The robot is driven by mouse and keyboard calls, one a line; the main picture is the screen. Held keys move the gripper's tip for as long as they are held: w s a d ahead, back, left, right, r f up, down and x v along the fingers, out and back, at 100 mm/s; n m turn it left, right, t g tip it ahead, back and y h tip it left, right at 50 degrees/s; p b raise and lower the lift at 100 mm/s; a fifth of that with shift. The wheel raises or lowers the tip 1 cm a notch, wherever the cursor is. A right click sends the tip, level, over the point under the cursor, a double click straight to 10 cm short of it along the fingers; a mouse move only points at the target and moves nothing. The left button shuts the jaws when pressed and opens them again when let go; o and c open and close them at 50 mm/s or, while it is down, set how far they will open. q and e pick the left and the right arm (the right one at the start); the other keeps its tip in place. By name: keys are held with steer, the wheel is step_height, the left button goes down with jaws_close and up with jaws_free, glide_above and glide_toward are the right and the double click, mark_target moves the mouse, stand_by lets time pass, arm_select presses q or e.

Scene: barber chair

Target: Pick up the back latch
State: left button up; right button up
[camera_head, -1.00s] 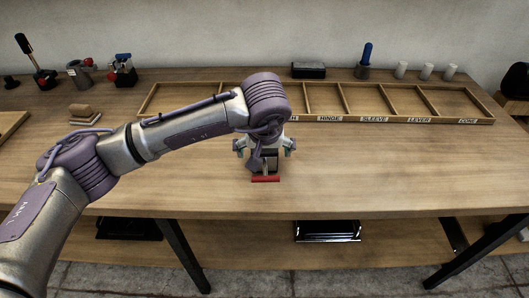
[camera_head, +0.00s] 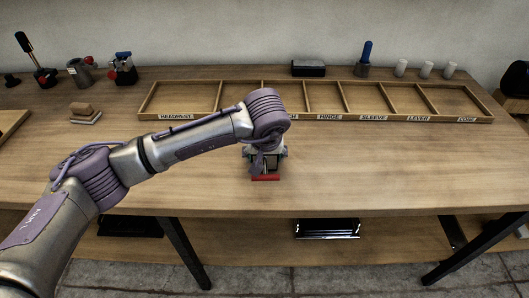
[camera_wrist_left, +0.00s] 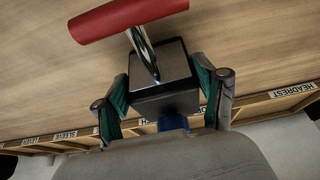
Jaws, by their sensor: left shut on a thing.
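The back latch, a dark block with a metal rod and a red grip, is on the table in front of the tray; its red grip (camera_head: 265,178) shows below my left gripper (camera_head: 265,160) in the head view. In the left wrist view the latch's dark block (camera_wrist_left: 163,85) sits between the two fingers of my left gripper (camera_wrist_left: 165,100), which is shut on it. The red grip (camera_wrist_left: 125,18) extends away from the fingers. I cannot tell whether the latch touches the table. My right gripper is not in view.
A wooden tray (camera_head: 308,119) with labelled compartments, including headrest, hinge, sleeve and lever, stands behind the gripper. Tools (camera_head: 122,68) stand at the back left, and a black box (camera_head: 308,68) and white cylinders (camera_head: 426,69) at the back. The table's front right is clear.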

arm_select(q)
steer(key=shift+c, duration=0.9)
steer(key=shift+r, duration=0.1)
steer(key=shift+w+r, duration=0.1)
steer(key=shift+r, duration=0.45)
step_height(320, 180, up, 2)
steer(key=shift+r+b, duration=0.25)
steer(key=shift+b, duration=0.3)
steer(key=s+d+r+b, duration=0.2)
steer(key=s+d+r, duration=0.4)
steer(key=d, duration=0.4)
steer(key=shift+r, duration=0.65)
